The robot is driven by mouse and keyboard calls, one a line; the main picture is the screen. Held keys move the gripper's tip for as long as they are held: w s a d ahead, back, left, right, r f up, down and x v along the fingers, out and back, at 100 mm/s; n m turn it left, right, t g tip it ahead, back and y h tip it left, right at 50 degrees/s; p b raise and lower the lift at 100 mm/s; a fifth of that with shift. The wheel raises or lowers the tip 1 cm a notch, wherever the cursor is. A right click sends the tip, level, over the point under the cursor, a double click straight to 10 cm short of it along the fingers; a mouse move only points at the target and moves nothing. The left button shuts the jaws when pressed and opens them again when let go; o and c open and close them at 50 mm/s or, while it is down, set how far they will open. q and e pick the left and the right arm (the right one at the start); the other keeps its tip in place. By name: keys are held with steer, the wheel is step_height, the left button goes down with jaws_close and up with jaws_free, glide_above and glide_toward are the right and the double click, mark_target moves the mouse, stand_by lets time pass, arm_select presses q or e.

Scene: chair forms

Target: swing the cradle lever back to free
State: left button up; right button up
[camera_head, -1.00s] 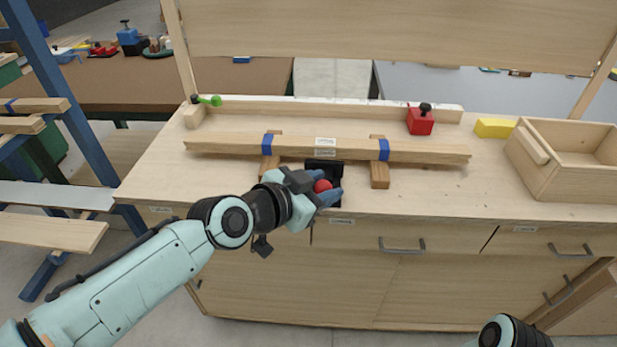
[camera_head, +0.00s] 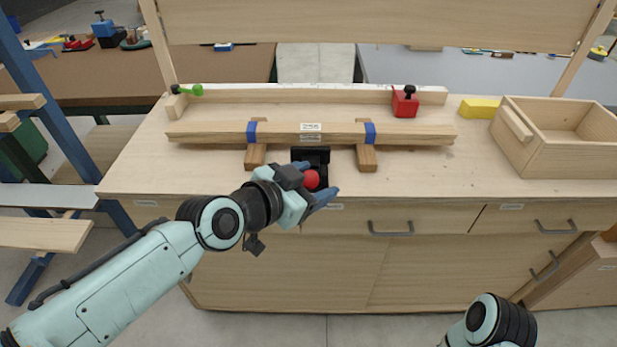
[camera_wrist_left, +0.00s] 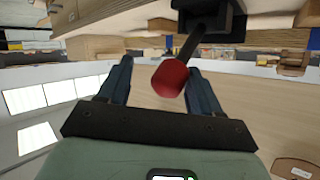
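The cradle lever has a red knob (camera_head: 311,179) on a black stem. It rises from a black mount (camera_head: 313,156) at the bench's front edge, in front of the wooden cradle with blue bands (camera_head: 369,133). My left gripper (camera_head: 318,183) is at the knob, its blue fingers on either side. In the left wrist view the knob (camera_wrist_left: 170,78) sits between the two spread fingers, nearer the right one, with a clear gap to the left one. I cannot tell whether it touches the right finger. My right gripper is out of view; only part of that arm shows.
A long wooden bar (camera_head: 215,133) lies across the cradle. A red block with a black knob (camera_head: 404,102), a yellow block (camera_head: 479,108) and an open wooden box (camera_head: 545,158) are to the right. A green-knobbed piece (camera_head: 194,91) is at the back left.

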arm_select(q)
steer(key=shift+a+r, duration=0.1)
steer(key=shift+s+a+r, duration=0.1)
steer(key=shift+a, duration=0.05)
steer(key=v, duration=0.4)
steer(key=shift+s+a+r+b, duration=0.15)
steer(key=shift+s+a+b, duration=0.1)
steer(key=shift+b, duration=0.1)
steer(key=v, duration=0.8)
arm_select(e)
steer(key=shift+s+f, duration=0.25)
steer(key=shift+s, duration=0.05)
arm_select(q)
steer(key=shift+s, duration=0.1)
